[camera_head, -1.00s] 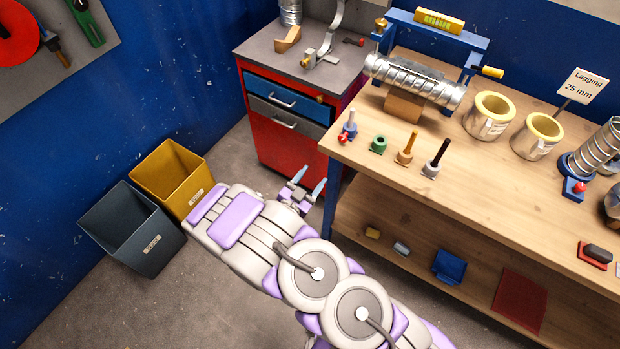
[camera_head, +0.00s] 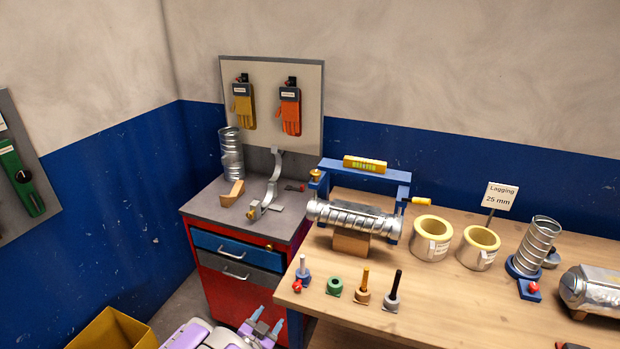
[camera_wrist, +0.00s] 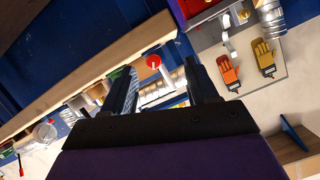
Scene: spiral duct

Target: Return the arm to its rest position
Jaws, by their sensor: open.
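My gripper (camera_head: 262,327) shows at the bottom of the head view, in front of the red drawer cabinet (camera_head: 222,292) and left of the workbench (camera_head: 440,308). Its two fingers stand apart with nothing between them. In the wrist view the dark fingers of my gripper (camera_wrist: 163,90) are also spread and empty. Part of my white and purple arm shows at the lower edge of the head view; the rest is out of frame.
The workbench carries a spiral duct (camera_head: 352,218) on a blue frame, two yellow-lined rings and several small tools. A yellow bin (camera_head: 112,330) stands at the lower left. Gloves hang on a wall board (camera_head: 271,105). The cabinet top holds a metal bracket.

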